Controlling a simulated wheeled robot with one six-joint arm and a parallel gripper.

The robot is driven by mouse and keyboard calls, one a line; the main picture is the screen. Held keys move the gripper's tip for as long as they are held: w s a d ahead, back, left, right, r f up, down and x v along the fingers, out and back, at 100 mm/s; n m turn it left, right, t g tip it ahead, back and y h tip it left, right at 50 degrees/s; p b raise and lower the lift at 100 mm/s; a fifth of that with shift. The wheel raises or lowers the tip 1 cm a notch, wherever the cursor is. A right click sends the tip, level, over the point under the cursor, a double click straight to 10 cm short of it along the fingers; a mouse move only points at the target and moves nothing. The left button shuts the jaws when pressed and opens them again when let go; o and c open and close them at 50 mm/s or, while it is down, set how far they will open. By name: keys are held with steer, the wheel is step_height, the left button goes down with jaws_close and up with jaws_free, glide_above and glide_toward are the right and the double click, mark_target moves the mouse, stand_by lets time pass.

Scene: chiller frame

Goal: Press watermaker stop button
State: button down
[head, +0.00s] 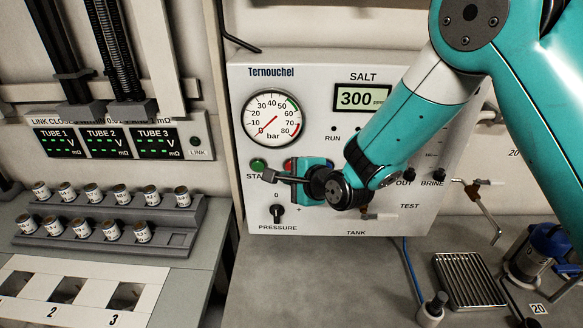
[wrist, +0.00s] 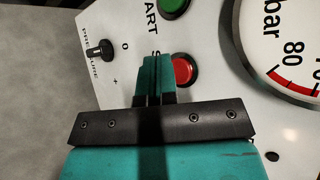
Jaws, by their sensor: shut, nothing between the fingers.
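The watermaker panel (head: 310,80) stands upright ahead, marked Ternouchel. Its red stop button (head: 288,164) is partly covered by my gripper (head: 312,180) in the head view. In the wrist view the red button (wrist: 183,70) shows just right of the teal fingertips of my gripper (wrist: 157,65), partly hidden by them. The fingers are shut together, empty, and point at the panel. Whether they touch the panel or the button cannot be told. The green start button (head: 258,165) sits left of the red one; it also shows at the top of the wrist view (wrist: 174,6).
A pressure knob (head: 277,211) sits below the buttons and a round gauge (head: 269,118) above. A SALT display (head: 362,97) is to the right, with my arm in front of the panel. Small canisters (head: 110,230) stand on a rack at left. A metal grate (head: 470,280) lies at lower right.

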steer(key=shift+w, duration=0.1)
stand_by(0.3)
steer(key=shift+w, duration=0.35)
steer(key=shift+w, duration=0.45)
stand_by(0.6)
steer(key=shift+s, duration=0.85)
steer(key=shift+s, duration=0.1)
steer(key=s, duration=0.5)
stand_by(0.3)
steer(key=shift+w, duration=0.1)
stand_by(0.4)
